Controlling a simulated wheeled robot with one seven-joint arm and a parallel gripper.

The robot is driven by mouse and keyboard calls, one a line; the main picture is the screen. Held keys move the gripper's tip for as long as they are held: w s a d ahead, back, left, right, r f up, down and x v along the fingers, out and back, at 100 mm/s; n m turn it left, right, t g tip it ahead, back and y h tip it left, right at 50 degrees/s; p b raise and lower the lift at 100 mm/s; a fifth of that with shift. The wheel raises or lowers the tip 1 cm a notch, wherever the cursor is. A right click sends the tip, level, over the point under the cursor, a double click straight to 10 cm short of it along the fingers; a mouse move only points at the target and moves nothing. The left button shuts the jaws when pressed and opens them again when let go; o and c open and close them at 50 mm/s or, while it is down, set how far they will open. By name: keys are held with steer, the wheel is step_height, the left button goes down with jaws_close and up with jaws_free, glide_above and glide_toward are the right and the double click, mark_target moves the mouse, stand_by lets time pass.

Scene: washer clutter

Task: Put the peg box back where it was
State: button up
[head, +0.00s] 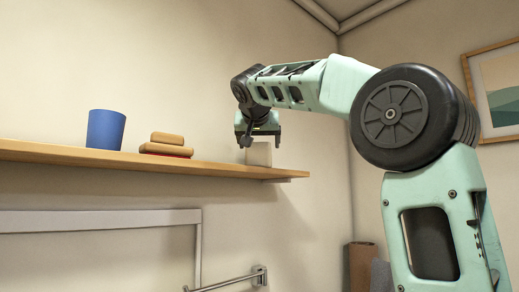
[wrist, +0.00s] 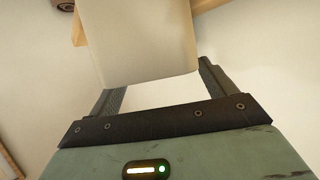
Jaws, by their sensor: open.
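A cream box (head: 259,154), which I take to be the peg box, stands upright near the right end of the wooden wall shelf (head: 60,152). In the wrist view the pale box (wrist: 148,42) fills the top middle, and its lower edge in the picture lies between the fingertips. My gripper (head: 261,139) is above the box and points down, with its fingers open. The wrist view shows the open fingers (wrist: 158,82) to either side of the box's near end. I cannot tell whether they touch it.
A blue cup (head: 105,130) and a stack of tan blocks (head: 167,144) on something red stand further left on the shelf. Below are a white panel frame (head: 100,221) and a metal wall rail (head: 225,282). Brown rolls (head: 362,266) stand in the corner. The shelf between blocks and box is clear.

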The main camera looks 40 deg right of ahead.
steer(key=b+v, duration=0.1)
steer(key=v, duration=0.8)
steer(key=shift+a+r, duration=0.15)
steer(key=shift+a, duration=0.05)
steer(key=shift+s, duration=0.15)
